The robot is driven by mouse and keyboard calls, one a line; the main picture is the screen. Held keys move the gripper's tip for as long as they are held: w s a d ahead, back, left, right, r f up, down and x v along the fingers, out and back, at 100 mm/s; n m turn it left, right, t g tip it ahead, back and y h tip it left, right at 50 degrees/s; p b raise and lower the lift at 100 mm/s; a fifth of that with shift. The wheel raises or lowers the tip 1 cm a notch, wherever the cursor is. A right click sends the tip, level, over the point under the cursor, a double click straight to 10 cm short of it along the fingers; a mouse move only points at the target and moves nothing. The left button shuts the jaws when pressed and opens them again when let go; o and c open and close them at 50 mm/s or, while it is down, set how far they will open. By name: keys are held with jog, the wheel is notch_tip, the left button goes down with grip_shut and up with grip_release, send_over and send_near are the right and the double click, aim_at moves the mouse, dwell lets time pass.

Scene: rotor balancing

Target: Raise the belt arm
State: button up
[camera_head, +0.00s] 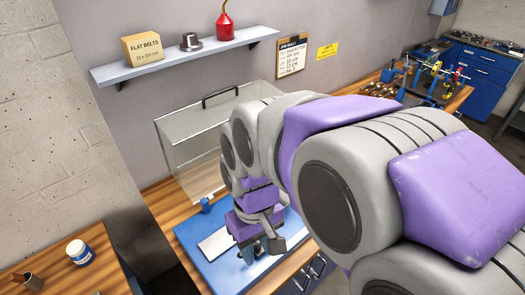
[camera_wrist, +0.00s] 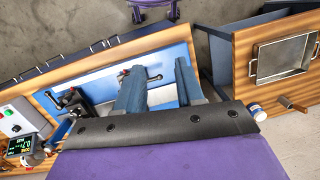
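My gripper (camera_head: 262,247) is over the blue plate (camera_head: 190,235) on the wooden bench in the head view, partly hidden by my own arm. In the wrist view its two blue-grey fingers (camera_wrist: 160,88) stand apart with a gap between them and no thing clearly held. A thin dark rod with a round end (camera_wrist: 154,78) shows between or behind the fingers; I cannot tell if it is the belt arm. A black mechanism (camera_wrist: 74,102) stands on the blue plate at the left of the wrist view. I cannot make out the belt arm for certain in either view.
A clear cover with a black handle (camera_head: 220,97) stands behind the blue plate. A shelf (camera_head: 185,57) holds a flat-belts box (camera_head: 142,47) and a red can (camera_head: 225,22). A lit display (camera_wrist: 18,145) is at the wrist view's left; a metal tray (camera_wrist: 255,74) is at its right.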

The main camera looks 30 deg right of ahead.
jog(key=w+d+r+y+p, duration=0.1)
jog(key=w+d+r+p, duration=0.3)
jog(key=w, duration=0.5)
jog(key=w+d+r+p, duration=0.25)
jog(key=w+d, duration=0.25)
jog(key=w, duration=0.4)
jog(key=w+d+t+p, duration=0.15)
jog(key=w+d, duration=0.25)
jog(key=d, duration=0.4)
jog(key=w+d+p, duration=0.3)
jog(key=w+d, duration=0.2)
jog(key=d, duration=0.2)
jog(key=a+f, duration=0.1)
jog(key=f, duration=0.4)
jog(key=a+f, duration=0.1)
jog(key=f, duration=0.5)
jog(key=a+f+p, duration=0.1)
jog(key=f, duration=0.4)
jog(key=shift+s+a+f, duration=0.1)
jog(key=shift+s+f, duration=0.25)
jog(key=shift+s, duration=0.05)
jog(key=shift+c, duration=0.4)
grip_shut()
